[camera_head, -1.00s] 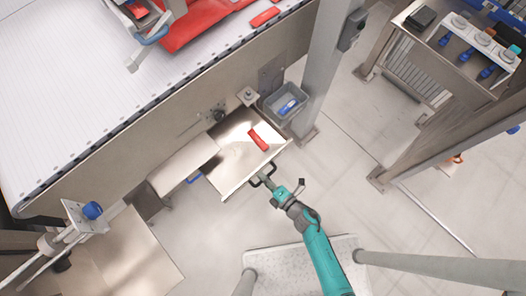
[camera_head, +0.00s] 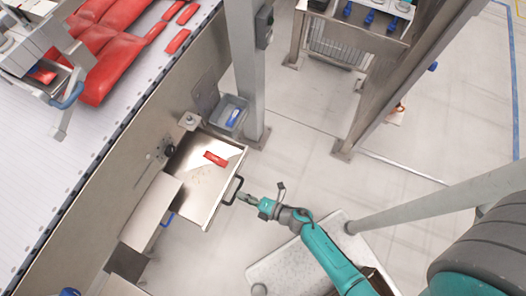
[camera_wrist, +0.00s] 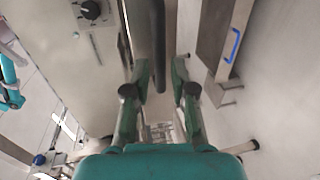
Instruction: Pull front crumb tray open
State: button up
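The front crumb tray (camera_head: 212,208) is a shallow metal drawer standing out from the conveyor's side, with a red piece (camera_head: 215,159) and small crumbs in it. Its black handle (camera_head: 233,190) is on the outer edge. My gripper (camera_head: 243,197) is right beside the handle, on the outer side; in the head view I cannot tell whether they touch. In the wrist view my gripper (camera_wrist: 160,78) has its two fingers apart with a gap between them.
A grey bin (camera_head: 229,114) with a blue item stands beyond the tray, next to a grey post (camera_head: 245,70). The conveyor (camera_head: 60,150) carries red pieces.

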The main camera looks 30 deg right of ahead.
jog(key=v, duration=0.8)
dwell(0.4)
jog(key=shift+s, duration=0.1)
dwell(0.5)
